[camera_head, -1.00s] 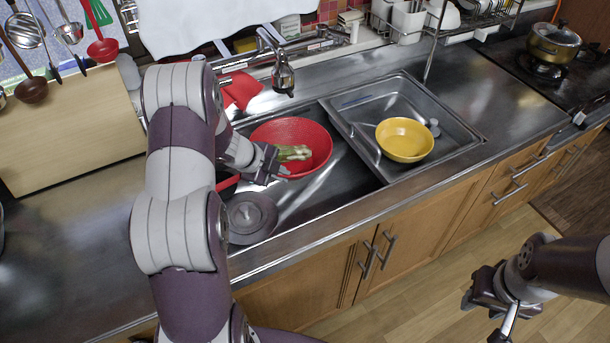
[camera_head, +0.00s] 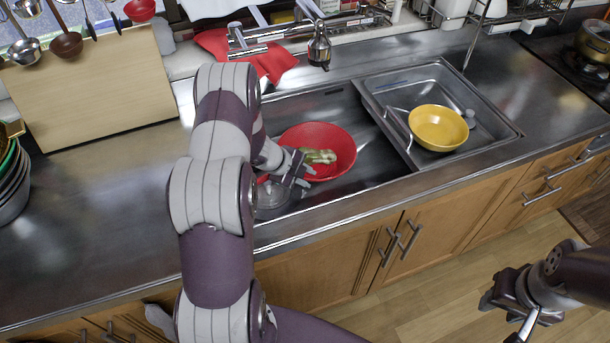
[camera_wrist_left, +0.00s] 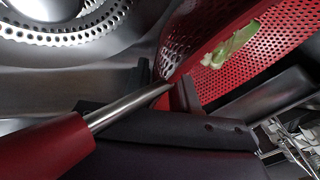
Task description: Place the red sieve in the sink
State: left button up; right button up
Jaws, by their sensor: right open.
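The red sieve (camera_head: 325,138) is a perforated bowl in the left basin of the sink (camera_head: 375,172), with a pale green vegetable piece (camera_head: 319,156) inside. My left gripper (camera_head: 297,172) is at the sieve's left side. In the left wrist view its fingers (camera_wrist_left: 165,90) close at the sieve's rim, where a metal shaft (camera_wrist_left: 130,106) with a red handle (camera_wrist_left: 40,148) meets it. The sieve's perforated wall (camera_wrist_left: 265,50) fills the upper right there. Whether its underside touches the basin floor is hidden. My right gripper (camera_head: 505,318) is open and empty, in front of the cabinets.
A yellow bowl (camera_head: 438,138) sits in the right basin. The tap (camera_head: 319,48) stands behind the sink. A round metal drain part (camera_head: 273,205) is in the left basin, partly behind my gripper. A wooden board (camera_head: 95,90) stands at the back left. Counter left of the sink is mostly clear.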

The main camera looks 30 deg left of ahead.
pick_arm(q)
jog(key=shift+a+r, duration=0.1)
jog(key=shift+r, duration=0.2)
jog(key=p+v, duration=0.3)
jog(key=v, duration=0.8)
jog(key=w+d+r+n+y, duration=0.2)
jog(key=d+r+n+y, duration=0.25)
jog(key=r+n, duration=0.4)
jog(key=s+d+n+g, duration=0.1)
jog(key=s+d+n, duration=0.2)
jog(key=s, duration=0.2)
jog(key=s+d+r+n+g, duration=0.1)
jog(key=s+d+n+g, duration=0.1)
jog(key=s, duration=0.4)
jog(key=s+d+n+g, duration=0.1)
jog(key=s+d+n, duration=0.3)
jog(key=s+d, duration=0.1)
jog(key=shift+s+d+r+n, duration=0.2)
jog(key=shift+d+n, duration=0.15)
jog(key=shift+d, duration=0.3)
jog(key=shift+s+d+g, duration=0.15)
jog(key=shift+s+g, duration=0.05)
jog(key=shift+g, duration=0.1)
jog(key=shift+w+f, duration=0.1)
jog(key=shift+w, duration=0.05)
